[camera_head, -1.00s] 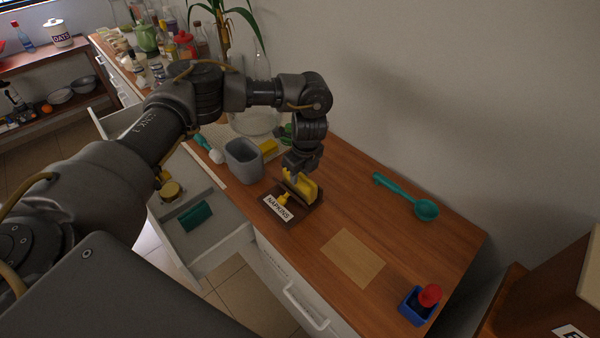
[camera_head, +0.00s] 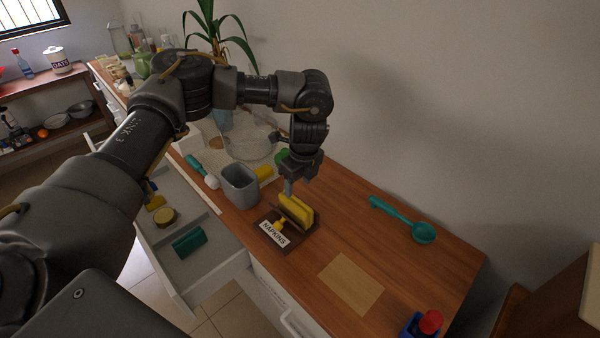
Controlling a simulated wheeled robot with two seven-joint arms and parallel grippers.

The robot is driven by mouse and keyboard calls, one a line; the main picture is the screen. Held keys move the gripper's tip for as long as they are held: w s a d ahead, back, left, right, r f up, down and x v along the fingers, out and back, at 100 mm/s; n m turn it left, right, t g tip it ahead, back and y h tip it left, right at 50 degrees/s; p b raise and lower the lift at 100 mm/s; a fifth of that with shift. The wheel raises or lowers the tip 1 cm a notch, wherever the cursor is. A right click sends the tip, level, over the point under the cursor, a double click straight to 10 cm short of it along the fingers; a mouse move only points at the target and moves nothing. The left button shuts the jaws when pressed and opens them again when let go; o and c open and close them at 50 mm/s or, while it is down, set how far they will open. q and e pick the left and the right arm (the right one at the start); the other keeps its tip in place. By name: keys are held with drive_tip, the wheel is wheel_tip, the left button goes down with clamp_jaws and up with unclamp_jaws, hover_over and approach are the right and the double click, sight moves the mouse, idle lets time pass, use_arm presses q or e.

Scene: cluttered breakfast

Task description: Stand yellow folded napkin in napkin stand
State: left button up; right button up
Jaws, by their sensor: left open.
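The napkin stand (camera_head: 297,237) is a dark wooden tray with a white "NAPKINS" label (camera_head: 272,233) on its front side, on the wooden counter. The yellow folded napkin (camera_head: 297,208) stands on edge in the stand, leaning slightly. A small yellow piece (camera_head: 279,224) shows just behind the label. My left gripper (camera_head: 289,188) is just above and behind the napkin, pointing down, open and apart from it. My right gripper is out of view.
A grey square cup (camera_head: 239,186) stands left of the stand. A teal ladle (camera_head: 405,220), a tan mat (camera_head: 351,284) and a blue holder with a red top (camera_head: 422,324) lie to the right. An open drawer (camera_head: 215,262) juts out at the front left.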

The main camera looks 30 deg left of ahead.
use_arm(q)
drive_tip(key=r, duration=0.4)
drive_tip(key=shift+s+d+r, duration=0.1)
drive_tip(key=shift+d+r, duration=0.25)
drive_tip(key=shift+r, duration=0.05)
